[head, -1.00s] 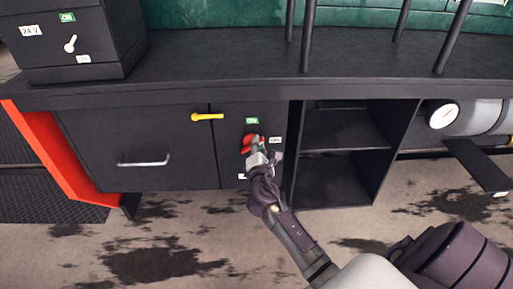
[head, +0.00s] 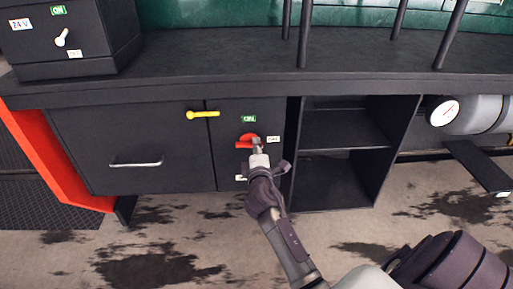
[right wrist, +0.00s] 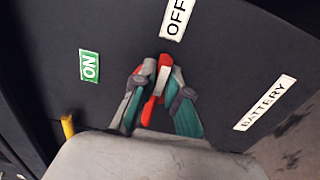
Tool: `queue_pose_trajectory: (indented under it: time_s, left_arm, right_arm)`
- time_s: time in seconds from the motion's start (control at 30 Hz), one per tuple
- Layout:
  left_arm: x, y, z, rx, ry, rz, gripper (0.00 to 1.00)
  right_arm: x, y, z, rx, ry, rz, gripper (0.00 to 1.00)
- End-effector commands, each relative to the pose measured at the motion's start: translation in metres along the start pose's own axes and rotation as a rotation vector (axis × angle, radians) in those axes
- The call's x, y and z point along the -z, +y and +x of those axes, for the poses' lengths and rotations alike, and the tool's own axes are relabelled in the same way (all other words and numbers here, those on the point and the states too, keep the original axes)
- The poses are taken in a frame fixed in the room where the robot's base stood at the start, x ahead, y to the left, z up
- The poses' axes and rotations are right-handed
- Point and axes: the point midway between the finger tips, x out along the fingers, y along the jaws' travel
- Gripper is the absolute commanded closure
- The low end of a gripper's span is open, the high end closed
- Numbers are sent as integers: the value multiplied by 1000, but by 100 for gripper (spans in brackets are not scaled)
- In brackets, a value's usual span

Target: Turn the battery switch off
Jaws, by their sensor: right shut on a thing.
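The battery switch has a red handle (head: 245,141) on the dark cabinet front in the head view. A green ON label (head: 248,118) is above it, and a white OFF label (head: 273,139) is to its right. My right gripper (head: 257,145) is at the handle's right part, hiding some of it. In the right wrist view the red handle (right wrist: 163,78) lies between the two fingers of my right gripper (right wrist: 157,82), which are shut on it. The OFF label (right wrist: 176,18) is just beyond the fingertips; the ON label (right wrist: 90,65) is to the left. My left gripper is not in view.
Open shelves (head: 340,130) are to the right. A box with a white lever (head: 62,38) stands on the countertop. A BATTERY label (right wrist: 264,102) is beside the gripper.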

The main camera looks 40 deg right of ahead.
Motion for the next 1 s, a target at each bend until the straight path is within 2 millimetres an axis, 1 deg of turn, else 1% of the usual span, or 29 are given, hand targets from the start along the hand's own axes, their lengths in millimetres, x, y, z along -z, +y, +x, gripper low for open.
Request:
queue_pose_trajectory:
  time_s: [0.13,0.47,0.5,0.57,0.6,0.63,0.87,1.0]
  left_arm:
    - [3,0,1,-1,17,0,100]
    - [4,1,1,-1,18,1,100]
    - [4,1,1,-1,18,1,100]
    - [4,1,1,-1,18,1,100]
    - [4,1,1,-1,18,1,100]
    - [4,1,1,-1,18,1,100]
    - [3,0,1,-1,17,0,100]
    - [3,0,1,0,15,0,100]
  right_arm:
    - [0,-2,0,4,-1,13,100]
    - [0,-2,0,5,-1,15,100]
    - [0,-2,0,5,-1,15,80]
    - [0,-2,0,4,-1,14,70]
    - [0,-2,0,4,-1,14,63]
    - [0,-2,0,3,-1,13,61]
    - [0,-1,0,2,0,12,61]
    - [0,-1,-6,1,1,12,61]
